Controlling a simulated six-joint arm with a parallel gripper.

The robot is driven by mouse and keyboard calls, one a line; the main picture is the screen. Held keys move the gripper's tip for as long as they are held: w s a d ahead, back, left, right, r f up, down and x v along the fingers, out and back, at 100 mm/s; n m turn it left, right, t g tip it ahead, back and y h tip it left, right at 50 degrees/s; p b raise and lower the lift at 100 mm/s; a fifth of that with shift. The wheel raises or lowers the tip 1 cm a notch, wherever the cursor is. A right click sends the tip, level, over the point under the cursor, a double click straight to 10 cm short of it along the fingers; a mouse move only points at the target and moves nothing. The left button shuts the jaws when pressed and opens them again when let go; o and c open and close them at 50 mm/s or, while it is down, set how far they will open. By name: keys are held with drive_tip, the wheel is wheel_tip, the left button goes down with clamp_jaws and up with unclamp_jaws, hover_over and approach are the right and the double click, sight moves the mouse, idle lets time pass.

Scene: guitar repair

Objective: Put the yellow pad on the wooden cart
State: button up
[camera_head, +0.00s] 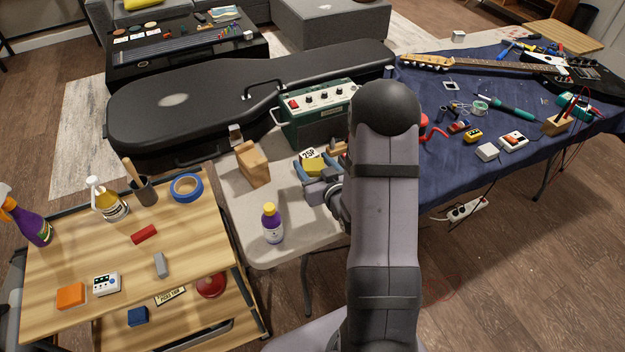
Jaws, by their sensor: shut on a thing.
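My gripper (316,172) is over the grey table, left of my arm and in front of the green amplifier. Its blue-grey fingers are shut on the yellow pad (315,166), which shows between them and is partly hidden by them. Whether the pad touches the table is hard to tell. The wooden cart (200,228) stands at the left, with a light wood top and a lower shelf.
On the cart lie an orange block (71,296), a red block (144,234), blue tape (187,187), bottles and a small white device. A wooden block (252,164) and a purple bottle (272,223) stand between gripper and cart. The cart top's middle has free room.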

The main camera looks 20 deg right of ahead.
drive_tip(key=shift+f, duration=3.15)
drive_tip(key=shift+f, duration=0.1)
drive_tip(key=shift+f, duration=0.15)
drive_tip(key=o, duration=1)
